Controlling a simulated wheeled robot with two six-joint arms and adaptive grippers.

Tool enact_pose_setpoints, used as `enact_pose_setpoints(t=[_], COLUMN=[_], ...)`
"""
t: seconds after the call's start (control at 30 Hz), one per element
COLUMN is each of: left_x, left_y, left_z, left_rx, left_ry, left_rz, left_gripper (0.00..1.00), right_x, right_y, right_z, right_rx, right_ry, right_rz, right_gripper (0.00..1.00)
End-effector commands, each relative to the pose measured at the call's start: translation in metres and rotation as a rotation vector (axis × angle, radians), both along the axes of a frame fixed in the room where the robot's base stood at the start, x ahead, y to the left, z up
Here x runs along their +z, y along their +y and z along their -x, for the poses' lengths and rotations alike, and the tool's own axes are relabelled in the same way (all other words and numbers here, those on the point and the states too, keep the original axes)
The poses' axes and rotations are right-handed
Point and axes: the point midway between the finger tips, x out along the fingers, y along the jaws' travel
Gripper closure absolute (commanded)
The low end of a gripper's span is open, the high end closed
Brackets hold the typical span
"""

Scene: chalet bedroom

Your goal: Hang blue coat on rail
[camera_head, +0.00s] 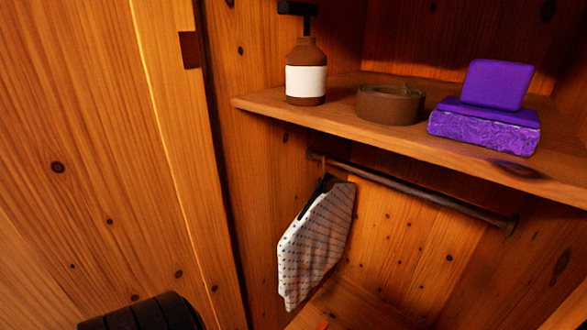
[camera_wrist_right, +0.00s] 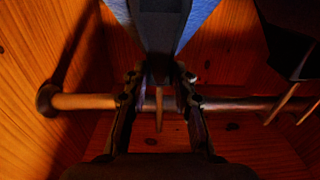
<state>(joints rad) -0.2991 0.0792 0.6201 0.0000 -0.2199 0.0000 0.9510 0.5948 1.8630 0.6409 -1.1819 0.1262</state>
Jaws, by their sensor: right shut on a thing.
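The rail (camera_head: 425,195) runs under the shelf in the wooden wardrobe. In the head view its right part is bare, and neither the coat nor my grippers show. In the right wrist view, the rail (camera_wrist_right: 240,104) crosses behind my right gripper (camera_wrist_right: 159,80). That gripper is shut on the blue coat's hanger. Parts of the blue coat (camera_wrist_right: 197,17) show at the top, either side of a dark central piece. A thin brown hook-like piece (camera_wrist_right: 159,110) between the fingers overlaps the rail in the picture; the head view shows no coat hung there. My left gripper is out of view.
A white patterned garment (camera_head: 318,240) hangs at the rail's left end. The shelf (camera_head: 400,143) above holds a brown bottle (camera_head: 306,85), a coiled brown belt (camera_head: 390,105) and purple folded items (camera_head: 485,130). A wooden panel (camera_head: 100,150) stands at the left.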

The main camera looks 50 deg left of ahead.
Motion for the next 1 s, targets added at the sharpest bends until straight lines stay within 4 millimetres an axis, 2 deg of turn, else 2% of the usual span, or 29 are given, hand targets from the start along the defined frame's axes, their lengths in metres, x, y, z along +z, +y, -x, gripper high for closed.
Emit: enact_pose_setpoints(t=[0.2,0.57,1.0], left_x=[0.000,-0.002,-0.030], left_y=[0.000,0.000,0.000], left_z=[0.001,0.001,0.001], left_rx=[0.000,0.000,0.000], left_ry=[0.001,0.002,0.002], left_rz=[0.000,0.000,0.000], left_gripper=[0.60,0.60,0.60], right_x=[0.013,0.013,0.010], right_y=[0.001,0.000,-0.005], right_z=[0.001,0.003,0.040], right_rx=[0.001,0.000,-0.001], right_ry=[-0.006,-0.006,-0.006], right_rz=[0.000,0.001,0.002], right_gripper=[1.00,1.00,1.00])
